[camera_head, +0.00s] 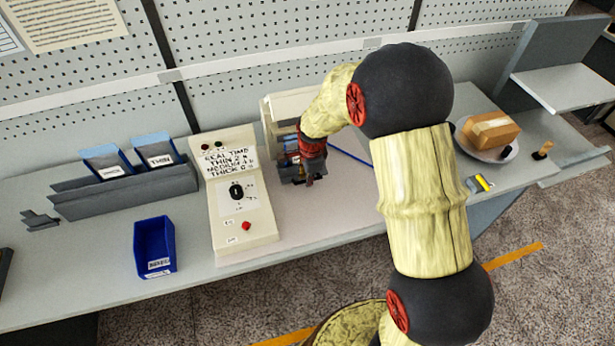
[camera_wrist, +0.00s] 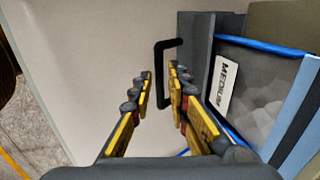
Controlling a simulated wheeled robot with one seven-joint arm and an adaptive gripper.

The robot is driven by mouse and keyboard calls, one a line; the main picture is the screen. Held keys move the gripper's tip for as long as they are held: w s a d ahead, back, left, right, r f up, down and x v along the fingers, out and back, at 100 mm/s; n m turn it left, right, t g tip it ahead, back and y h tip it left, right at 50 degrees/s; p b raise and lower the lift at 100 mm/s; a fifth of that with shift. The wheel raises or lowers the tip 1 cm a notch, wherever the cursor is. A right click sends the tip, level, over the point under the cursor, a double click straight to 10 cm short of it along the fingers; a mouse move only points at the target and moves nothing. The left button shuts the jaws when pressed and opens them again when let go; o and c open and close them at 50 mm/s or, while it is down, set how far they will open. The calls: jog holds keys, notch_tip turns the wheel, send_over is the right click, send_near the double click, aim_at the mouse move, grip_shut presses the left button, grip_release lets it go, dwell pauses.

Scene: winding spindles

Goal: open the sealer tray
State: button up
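The sealer tray (camera_wrist: 199,48) is a grey tray with a black bracket handle (camera_wrist: 159,75) on its front side, seen in the wrist view. A blue-edged bag (camera_wrist: 265,85) with a white label, seemingly reading MEDIUM, lies in it. My gripper (camera_wrist: 160,72) is open. The handle's long bar shows between its fingertips, with a gap on either side; I see no clear contact. In the head view, my gripper (camera_head: 309,180) is at the front of the cream sealer (camera_head: 287,103), and my arm hides part of the sealer and tray.
A cream control box (camera_head: 240,200) with a black knob and red button stands left of the sealer. A blue bin (camera_head: 155,246) and a grey rack (camera_head: 125,190) are farther left. A plate with a cardboard box (camera_head: 492,130) is at the right. The bench front near my gripper is clear.

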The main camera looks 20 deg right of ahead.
grip_shut()
dwell(0.5)
jog(key=shift+s, duration=0.1)
jog(key=s+p, duration=0.2)
jog(key=s, duration=1.4)
jog(key=shift+s, duration=0.2)
jog(key=shift+o, duration=1.4)
grip_release()
jog(key=shift+o, duration=0.2)
jog(key=shift+r, duration=0.1)
notch_tip(320, 180, up, 12)
jog(key=s, duration=0.2)
jog(key=shift+f, duration=0.2)
